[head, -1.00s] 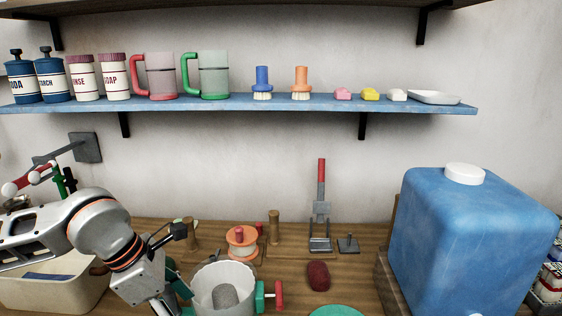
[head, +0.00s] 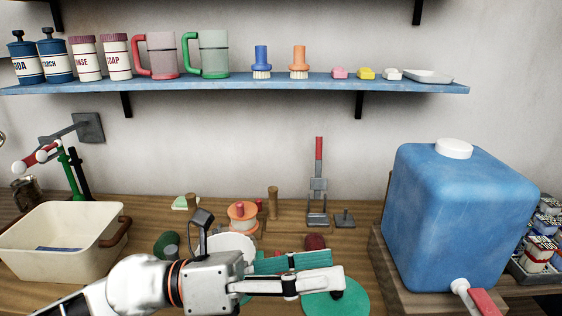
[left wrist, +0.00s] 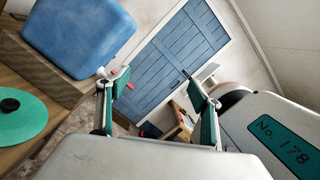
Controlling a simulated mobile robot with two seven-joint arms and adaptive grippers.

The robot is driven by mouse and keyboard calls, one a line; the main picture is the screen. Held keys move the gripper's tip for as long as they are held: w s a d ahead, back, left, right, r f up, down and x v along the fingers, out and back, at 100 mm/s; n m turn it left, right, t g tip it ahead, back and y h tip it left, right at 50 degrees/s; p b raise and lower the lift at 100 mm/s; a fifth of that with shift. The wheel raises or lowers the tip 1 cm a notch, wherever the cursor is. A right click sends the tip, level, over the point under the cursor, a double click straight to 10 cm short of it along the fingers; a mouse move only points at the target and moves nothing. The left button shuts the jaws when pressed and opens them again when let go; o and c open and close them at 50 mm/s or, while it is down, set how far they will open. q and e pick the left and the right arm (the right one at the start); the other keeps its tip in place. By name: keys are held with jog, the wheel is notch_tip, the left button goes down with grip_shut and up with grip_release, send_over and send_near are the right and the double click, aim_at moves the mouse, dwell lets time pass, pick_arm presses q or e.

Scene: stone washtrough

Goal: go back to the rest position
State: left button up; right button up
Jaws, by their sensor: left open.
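My left gripper (head: 325,272) is open and empty. Its arm comes in from the lower left of the head view, and its green-padded fingers point right, in front of the workbench things. The left wrist view shows the two fingers (left wrist: 157,85) spread apart with nothing between them. In the head view the fingers overlap part of a green disc (head: 350,303) on the wooden top. A white round vessel (head: 232,243) is partly hidden behind the gripper. My right gripper is not seen.
A cream basin (head: 60,262) stands left. A blue tank (head: 450,215) with a red-handled tap (head: 483,302) stands right. A dark red oval (head: 315,242) and an orange-and-white spool (head: 241,220) lie behind the gripper. A blue shelf (head: 200,85) runs above. A blue door (left wrist: 180,60) shows in the wrist view.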

pick_arm(q)
jog(key=w+a+r+n+t+y, duration=0.45)
jog(key=w+a+n+t, duration=0.6)
jog(key=n+t, duration=0.8)
jog(key=w+a+f+n+y, duration=0.4)
jog(key=a+f+n+y, duration=1.1)
jog(key=a, duration=0.1)
jog(key=s+a+f+n+g+y, duration=0.25)
jog(key=s+a+f+g, duration=0.35)
jog(key=s+a+f, duration=0.5)
jog(key=s+a+f+n+g+y, duration=0.2)
jog(key=s+a+f+n+g, duration=0.35)
jog(key=f, duration=0.85)
jog(key=d+f+t+h, duration=0.3)
jog(key=d+f+h, duration=0.4)
jog(key=d+f, duration=0.6)
jog(key=s+d+n, duration=0.1)
jog(key=d, duration=0.4)
jog(key=shift+f, duration=0.4)
